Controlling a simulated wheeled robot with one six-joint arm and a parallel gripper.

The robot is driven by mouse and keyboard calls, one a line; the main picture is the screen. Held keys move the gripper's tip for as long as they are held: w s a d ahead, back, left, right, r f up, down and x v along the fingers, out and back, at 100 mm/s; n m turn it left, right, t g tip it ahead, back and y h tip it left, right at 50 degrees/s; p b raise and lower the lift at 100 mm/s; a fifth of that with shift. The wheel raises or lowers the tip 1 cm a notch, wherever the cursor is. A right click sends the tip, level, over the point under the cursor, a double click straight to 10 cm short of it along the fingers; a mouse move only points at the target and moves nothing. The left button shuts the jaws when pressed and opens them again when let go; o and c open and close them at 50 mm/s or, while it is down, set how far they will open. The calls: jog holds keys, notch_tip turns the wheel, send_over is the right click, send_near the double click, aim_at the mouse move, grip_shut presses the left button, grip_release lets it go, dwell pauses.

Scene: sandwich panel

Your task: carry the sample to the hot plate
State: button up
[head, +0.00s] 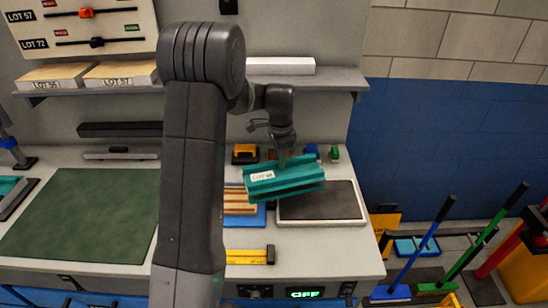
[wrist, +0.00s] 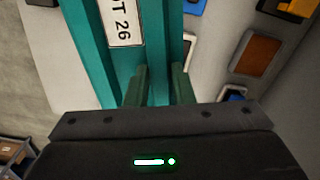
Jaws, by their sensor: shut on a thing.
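The sample is a teal ribbed panel piece with a white lot label (head: 295,183). My gripper (head: 282,160) is shut on its upper edge and holds it tilted in the air. In the wrist view the sample (wrist: 98,50) runs up between my gripper's fingers (wrist: 159,88), and its label ends in 26. The hot plate (head: 325,207), a dark slab in a pale frame, lies on the bench at the right. In the head view the sample overlaps the hot plate's left and back part. The height of the gap between them is hard to tell.
A blue tray with layered tan pieces (head: 240,208) lies left of the hot plate. A yellow level (head: 249,256) lies in front. A green mat (head: 85,215) covers the bench's left. A display reading OFF (head: 303,294) is on the bench front. Small blocks stand behind.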

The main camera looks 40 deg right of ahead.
jog(key=shift+s+d, duration=0.15)
jog(key=shift+s+d+r, duration=0.1)
jog(key=shift+s+d, duration=1.1)
jog(key=shift+d, duration=0.45)
jog(key=shift+s+d+f, duration=0.1)
jog(key=shift+s+d, duration=1.05)
jog(key=shift+d, duration=0.5)
jog(key=shift+s+d+r, duration=0.1)
jog(key=shift+s+d, duration=1.1)
jog(key=shift+d, duration=0.45)
jog(key=shift+f+m+b, duration=0.75)
jog(key=shift+f+m, duration=0.75)
jog(key=shift+m, duration=0.1)
jog(key=shift+f, duration=0.1)
jog(key=shift+s+d+f+b, duration=0.2)
jog(key=shift+f+b, duration=0.35)
jog(key=shift+f, duration=0.35)
jog(key=shift+s+d+f+b, duration=0.15)
jog(key=shift+f+b, duration=0.35)
jog(key=shift+f, duration=0.4)
jog(key=shift+w+f, duration=0.1)
jog(key=shift+f, duration=0.25)
jog(key=o, duration=1)
